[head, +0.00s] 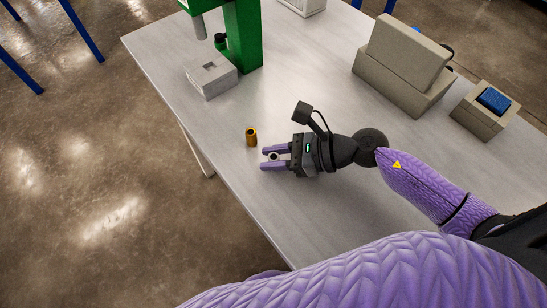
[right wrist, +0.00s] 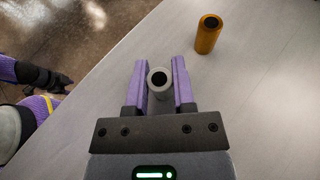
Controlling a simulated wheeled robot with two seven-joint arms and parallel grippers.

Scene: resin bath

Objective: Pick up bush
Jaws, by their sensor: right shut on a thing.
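A grey, ring-topped bush (right wrist: 152,92) with a dark bore stands upright between the fingers of my right gripper (right wrist: 160,82). In the head view, my right gripper (head: 273,157) is low over the table and shut on this grey bush, which is partly hidden by the fingers. A second bush, orange-brass and hollow (head: 251,138), stands upright on the table just beyond the fingertips; it also shows in the right wrist view (right wrist: 207,38), apart from the gripper. My left gripper is not clearly shown.
The grey table (head: 320,70) has its near edge close to the gripper. A grey block fixture (head: 211,78) stands by a green press (head: 243,35). Grey box-like units (head: 405,75) and a blue-topped box (head: 480,118) stand at right. Open tabletop lies between.

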